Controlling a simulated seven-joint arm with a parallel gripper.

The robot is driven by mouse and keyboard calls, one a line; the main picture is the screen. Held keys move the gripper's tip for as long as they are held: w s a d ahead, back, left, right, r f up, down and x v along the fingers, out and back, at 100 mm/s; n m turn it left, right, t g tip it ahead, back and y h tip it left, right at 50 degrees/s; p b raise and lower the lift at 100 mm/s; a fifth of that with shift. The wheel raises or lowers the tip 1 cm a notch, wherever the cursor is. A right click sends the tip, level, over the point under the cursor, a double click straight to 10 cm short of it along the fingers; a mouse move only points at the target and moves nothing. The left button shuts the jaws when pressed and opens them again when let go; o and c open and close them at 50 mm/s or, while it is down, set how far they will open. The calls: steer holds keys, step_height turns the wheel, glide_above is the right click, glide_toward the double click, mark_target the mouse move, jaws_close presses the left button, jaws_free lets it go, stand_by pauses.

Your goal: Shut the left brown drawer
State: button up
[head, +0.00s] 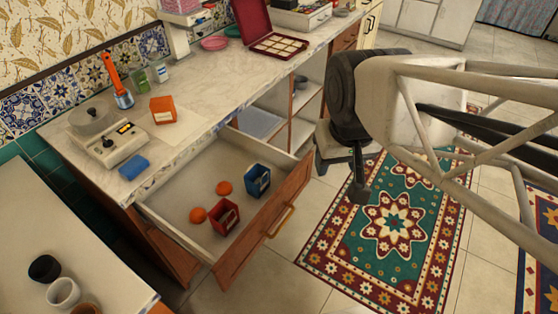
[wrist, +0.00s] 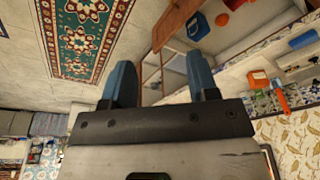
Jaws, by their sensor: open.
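The left brown drawer (head: 262,236) is pulled well out from under the counter in the head view, with a brass-coloured handle (head: 281,221) on its front. Inside lie two orange round items (head: 224,188), a red box (head: 224,217) and a blue box (head: 257,179). In the wrist view the drawer front (wrist: 172,22) shows at the top, beyond the fingers. My gripper (wrist: 162,82) is open, with two blue fingers apart and nothing between them. In the head view my gripper (head: 350,195) hangs to the right of the drawer, apart from it and above the floor side.
The marble counter (head: 205,100) holds a scale (head: 108,138), an orange box (head: 163,110), a blue sponge (head: 134,167) and an open dark red case (head: 270,35). Open shelves (head: 300,100) stand right of the drawer. A patterned rug (head: 395,220) covers the clear floor in front.

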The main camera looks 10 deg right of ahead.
steer(key=shift+w+f, duration=0.2)
steer(key=shift+f, duration=0.1)
steer(key=shift+c, duration=1.2)
steer(key=w+f+g, duration=0.1)
steer(key=f+m+y, duration=0.1)
steer(key=f, duration=0.1)
steer(key=shift+w+a+m+g, duration=0.1)
steer(key=shift+w+m+g, duration=0.2)
steer(key=shift+w+g, duration=0.1)
jaws_close()
steer(key=w+d+f+m+g+y, duration=0.2)
steer(key=w+f+m+y, duration=0.8)
steer(key=f, duration=0.6)
steer(key=w+d+f+m+t, duration=0.2)
steer(key=d+f+m+t, duration=0.2)
steer(key=f, duration=0.3)
steer(key=w+d+f+m+t+y, duration=0.1)
steer(key=w+d+f+m+t, duration=0.1)
steer(key=d+f+m+t, duration=0.3)
steer(key=w+d+f+m+t, duration=0.2)
steer(key=d+f+m+t, duration=0.3)
steer(key=f, duration=0.5)
steer(key=shift+w+f+m+y, duration=0.15)
steer(key=shift+m+y, duration=0.25)
steer(key=shift+m, duration=0.1)
